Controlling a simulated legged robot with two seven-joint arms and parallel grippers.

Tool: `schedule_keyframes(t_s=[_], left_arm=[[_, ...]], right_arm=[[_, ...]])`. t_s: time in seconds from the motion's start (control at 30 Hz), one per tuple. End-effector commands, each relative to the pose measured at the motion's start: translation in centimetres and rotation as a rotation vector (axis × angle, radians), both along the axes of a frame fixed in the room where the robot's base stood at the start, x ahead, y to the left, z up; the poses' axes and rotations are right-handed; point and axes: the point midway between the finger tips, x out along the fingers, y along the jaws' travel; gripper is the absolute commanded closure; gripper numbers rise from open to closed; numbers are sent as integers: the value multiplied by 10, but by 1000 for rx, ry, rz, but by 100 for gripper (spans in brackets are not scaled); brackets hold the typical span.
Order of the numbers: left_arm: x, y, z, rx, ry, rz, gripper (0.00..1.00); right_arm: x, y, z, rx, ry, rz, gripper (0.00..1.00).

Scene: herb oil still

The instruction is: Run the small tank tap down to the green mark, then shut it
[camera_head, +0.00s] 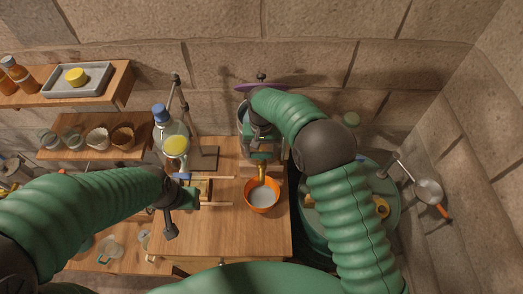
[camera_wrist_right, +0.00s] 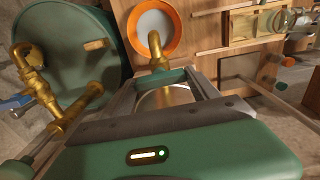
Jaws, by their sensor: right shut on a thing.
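The small tank (camera_head: 243,116) stands at the back of the wooden bench, mostly hidden behind my right arm. Its brass tap spout (camera_head: 262,172) points down over an orange bowl (camera_head: 262,210) with pale contents. The spout (camera_wrist_right: 156,48) and bowl (camera_wrist_right: 174,42) also show in the right wrist view. My right gripper (camera_head: 260,146) is at the tap, shut on what seems to be its handle, largely hidden by the fingers. I cannot make out the green mark or the tank's level. My left gripper (camera_head: 182,205) hovers over the bench's left part; its jaw opening is unclear.
A large green vessel (camera_head: 392,218) with brass fittings stands right of the bench. A blue-capped bottle (camera_head: 161,114) and a yellow-lidded jar (camera_head: 176,148) stand to the left. Shelves (camera_head: 120,85) hold jars and a tray. A strainer (camera_head: 429,190) hangs at the right wall.

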Motion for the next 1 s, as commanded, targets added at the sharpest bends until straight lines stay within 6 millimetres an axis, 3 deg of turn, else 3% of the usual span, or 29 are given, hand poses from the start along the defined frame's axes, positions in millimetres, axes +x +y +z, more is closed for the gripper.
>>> schedule_keyframes(t_s=[0.27, 1.0], left_arm=[[0, 0, -2, 0, 0, 0, 64], [0, 0, -9, 0, 0, 0, 64]], right_arm=[[0, 0, 0, 0, 0, 60, 71], [1, 0, 2, 1, -3, 547, 71]])
